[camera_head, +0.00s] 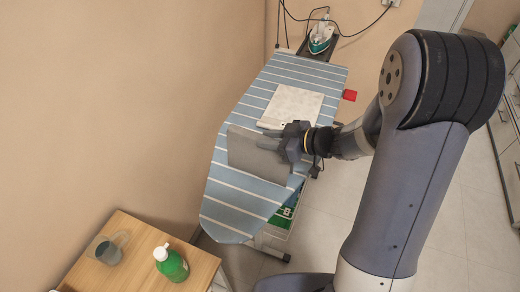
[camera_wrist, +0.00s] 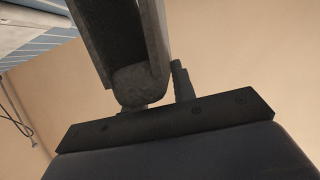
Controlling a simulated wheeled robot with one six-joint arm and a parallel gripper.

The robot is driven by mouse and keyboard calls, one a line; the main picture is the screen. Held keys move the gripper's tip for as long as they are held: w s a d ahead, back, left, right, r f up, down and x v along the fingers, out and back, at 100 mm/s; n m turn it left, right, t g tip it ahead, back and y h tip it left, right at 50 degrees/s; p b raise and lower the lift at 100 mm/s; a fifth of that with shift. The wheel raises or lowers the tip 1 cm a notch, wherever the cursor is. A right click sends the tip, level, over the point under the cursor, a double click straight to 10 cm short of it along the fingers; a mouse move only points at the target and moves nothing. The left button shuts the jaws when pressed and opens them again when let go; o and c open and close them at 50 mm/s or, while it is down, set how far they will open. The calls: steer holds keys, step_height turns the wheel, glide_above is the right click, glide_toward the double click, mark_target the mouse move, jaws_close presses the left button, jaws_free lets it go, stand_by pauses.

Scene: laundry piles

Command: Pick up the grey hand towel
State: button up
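The grey hand towel (camera_head: 256,158) shows in the head view as a flat grey panel in front of the striped ironing board (camera_head: 235,205). My gripper (camera_head: 270,138) is at its upper right edge. In the wrist view the grey towel (camera_wrist: 145,75) is close up, folded over with a dark hollow between its layers, and runs away from the gripper (camera_wrist: 160,105). One finger shows beside the fold; the other is hidden by the cloth. My gripper appears shut on the towel's fold. The towel seems to hang just above the board; the exact gap cannot be told.
A folded white cloth (camera_head: 292,106) lies on the board behind my gripper. An iron (camera_head: 320,40) stands at the far end, with a red item (camera_head: 349,95) at the side. A wooden table (camera_head: 135,275) at front left holds a green bottle (camera_head: 172,264) and a cup (camera_head: 108,253).

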jaws_close()
step_height(320, 180, up, 10)
steer(key=b, duration=0.1)
steer(key=shift+b, duration=0.35)
stand_by(0.4)
